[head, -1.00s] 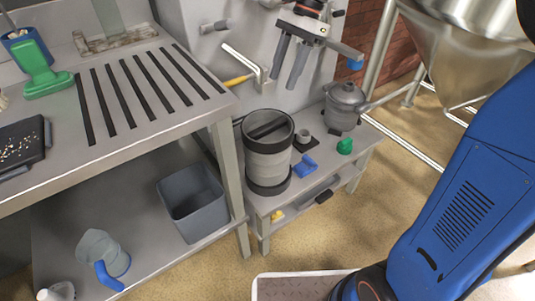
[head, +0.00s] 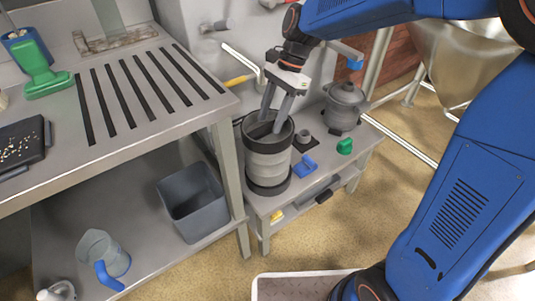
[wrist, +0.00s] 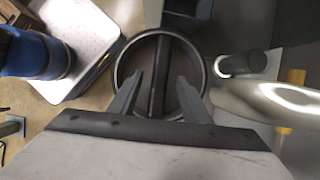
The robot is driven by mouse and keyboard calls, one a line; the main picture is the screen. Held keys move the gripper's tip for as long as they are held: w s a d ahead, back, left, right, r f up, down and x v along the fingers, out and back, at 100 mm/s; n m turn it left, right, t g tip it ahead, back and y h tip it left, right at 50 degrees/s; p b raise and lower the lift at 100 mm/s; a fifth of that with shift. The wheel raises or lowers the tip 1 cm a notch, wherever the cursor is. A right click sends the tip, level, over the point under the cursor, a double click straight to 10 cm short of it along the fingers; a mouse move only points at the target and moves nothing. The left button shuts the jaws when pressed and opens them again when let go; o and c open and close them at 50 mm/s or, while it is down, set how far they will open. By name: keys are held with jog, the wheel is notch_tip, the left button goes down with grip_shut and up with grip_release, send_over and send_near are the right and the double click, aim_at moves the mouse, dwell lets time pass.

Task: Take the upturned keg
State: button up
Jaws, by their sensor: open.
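The upturned keg (head: 268,165), grey with black bands at top and bottom, stands upright on a low metal bench. A dark bar (wrist: 158,75) crosses the recessed end inside its rim. My gripper (head: 273,122) is over the keg, pointing down, with its fingertips at the rim opening. In the wrist view my open gripper (wrist: 157,98) has one finger on each side of the bar, with gaps visible. In the head view the fingers partly hide the bar. I cannot tell how deep the fingertips reach.
A lidded grey pot (head: 345,105) stands behind right on the bench (head: 325,168). A blue piece (head: 305,167) and a green piece (head: 345,146) lie near the keg. A bent pipe (head: 241,59) comes from the wall close behind. The slotted worktop (head: 150,95) is at left.

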jog(key=shift+x, duration=0.8)
jog(key=shift+c, duration=0.4)
jog(key=c, duration=1)
grip_shut()
jog(key=shift+w+r, duration=0.15)
